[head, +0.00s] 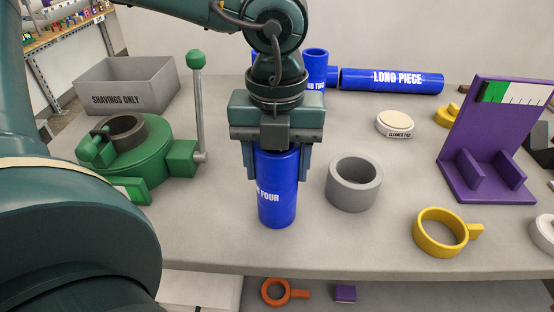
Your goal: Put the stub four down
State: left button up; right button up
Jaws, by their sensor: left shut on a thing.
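The stub four is a blue upright cylinder (278,205) with partly hidden white lettering ending in "FOUR", in the middle of the head view. My left gripper (277,165) points down from above and is shut on its upper part, one finger on each side. The stub's lower end shows over the grey cart top (340,245); I cannot tell whether it touches the surface. A grey ring-shaped holder (354,190) stands just right of it, apart from it. My right gripper is not in view.
A green clamp (150,160) with an upright lever and a grey "SHAVINGS ONLY" bin (125,93) stand left. A blue "LONG PIECE" (392,81) and another blue stub (316,66) are behind. A cleaner pad (395,123), purple stand (487,150) and yellow ring (438,235) are right.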

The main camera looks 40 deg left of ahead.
pick_arm(q)
jog(key=shift+f+b, duration=0.25)
jog(key=shift+b, duration=0.15)
jog(key=o, duration=1.4)
jog(key=shift+r, duration=0.1)
jog(key=shift+r+p, duration=0.1)
jog(key=shift+p, duration=0.2)
jog(key=shift+r+p, duration=0.3)
jog(key=shift+p, duration=0.05)
notch_tip(320, 180, up, 12)
jog(key=shift+f+p, duration=0.2)
jog(key=shift+p, duration=0.1)
